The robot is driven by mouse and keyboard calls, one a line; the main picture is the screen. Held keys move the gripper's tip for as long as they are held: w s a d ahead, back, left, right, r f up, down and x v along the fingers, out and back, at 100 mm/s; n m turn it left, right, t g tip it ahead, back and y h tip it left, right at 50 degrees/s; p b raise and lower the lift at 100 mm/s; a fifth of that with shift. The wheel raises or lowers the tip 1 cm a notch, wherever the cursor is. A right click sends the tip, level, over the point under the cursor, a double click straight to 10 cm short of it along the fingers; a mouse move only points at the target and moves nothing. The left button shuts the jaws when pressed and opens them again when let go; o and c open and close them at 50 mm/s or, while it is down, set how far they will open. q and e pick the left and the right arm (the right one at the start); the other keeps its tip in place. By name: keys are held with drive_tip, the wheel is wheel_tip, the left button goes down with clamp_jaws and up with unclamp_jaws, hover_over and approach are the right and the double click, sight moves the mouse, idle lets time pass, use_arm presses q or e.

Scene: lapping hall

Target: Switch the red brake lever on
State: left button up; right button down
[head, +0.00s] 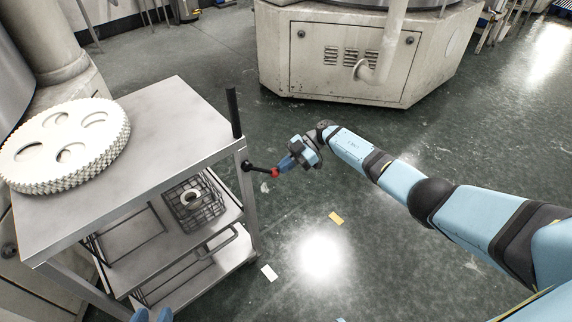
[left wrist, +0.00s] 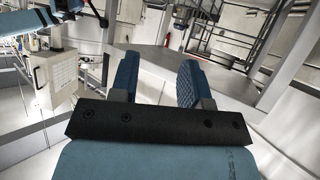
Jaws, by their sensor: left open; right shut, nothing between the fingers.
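The brake lever sticks out sideways from the corner post of a grey metal cart (head: 150,200). It has a black pivot and stem and a red end (head: 275,173). My right gripper (head: 286,164) is shut, with its blue fingertips right at the red end. Whether they touch it I cannot tell. My left gripper shows only as blue fingertips (head: 151,315) at the bottom edge of the head view, in front of the cart. In the left wrist view its two fingers (left wrist: 158,75) are apart with nothing between them.
A stack of white toothed discs (head: 65,145) lies on the cart's top. A black upright handle (head: 233,112) rises at the cart's corner. A wire basket (head: 193,203) with a ring stands on the shelf below. A large machine base (head: 345,60) stands behind; the floor at right is open.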

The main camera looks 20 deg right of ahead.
use_arm(q)
drive_tip(key=shift+a, duration=0.1)
use_arm(e)
drive_tip(key=shift+s+f, duration=0.1)
drive_tip(key=shift+f, duration=0.1)
use_arm(q)
drive_tip(key=shift+r, duration=0.1)
use_arm(e)
drive_tip(key=shift+r, duration=0.1)
drive_tip(key=shift+d+r+p, duration=0.15)
drive_tip(key=shift+r+p, duration=0.05)
drive_tip(key=shift+p, duration=0.15)
use_arm(q)
drive_tip(key=shift+s+r+y+p, duration=0.1)
drive_tip(key=shift+s+y+p, duration=0.15)
drive_tip(key=shift+p, duration=1.05)
use_arm(e)
drive_tip(key=s+v, duration=0.2)
drive_tip(key=v, duration=1.1)
drive_tip(key=shift+w, duration=0.4)
drive_tip(key=shift+d+r, duration=0.1)
drive_tip(key=shift+r, duration=0.05)
use_arm(q)
drive_tip(key=shift+w, duration=0.1)
use_arm(e)
drive_tip(key=shift+d, duration=0.1)
